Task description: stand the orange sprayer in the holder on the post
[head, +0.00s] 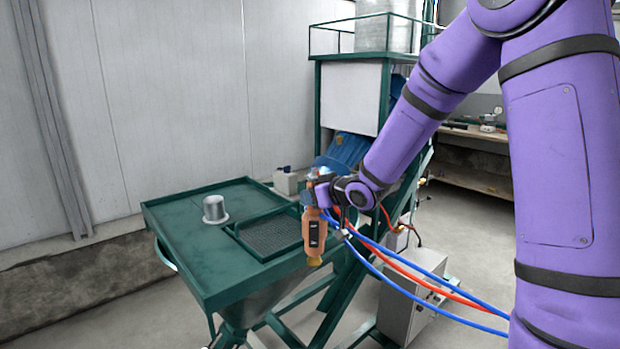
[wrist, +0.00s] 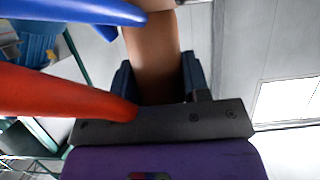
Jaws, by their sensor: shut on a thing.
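The orange sprayer (head: 314,232) hangs nozzle-down from my gripper (head: 318,190) in the head view, in front of the green table's right edge. My gripper is shut on it. In the wrist view the sprayer's orange body (wrist: 152,60) stands between the two dark fingers of my gripper (wrist: 158,78). Blue and red hoses (head: 420,280) trail from it to the lower right. They also cross the wrist view, where a red hose (wrist: 60,95) passes close to the camera. I cannot make out the post or its holder with certainty in either view.
The green table (head: 185,235) has a raised rim, a grey metal cup (head: 215,208) and a mesh grate (head: 270,235). A white-panelled green machine (head: 348,95) stands behind. A grey box (head: 412,295) is on the floor at right. Open floor lies at left.

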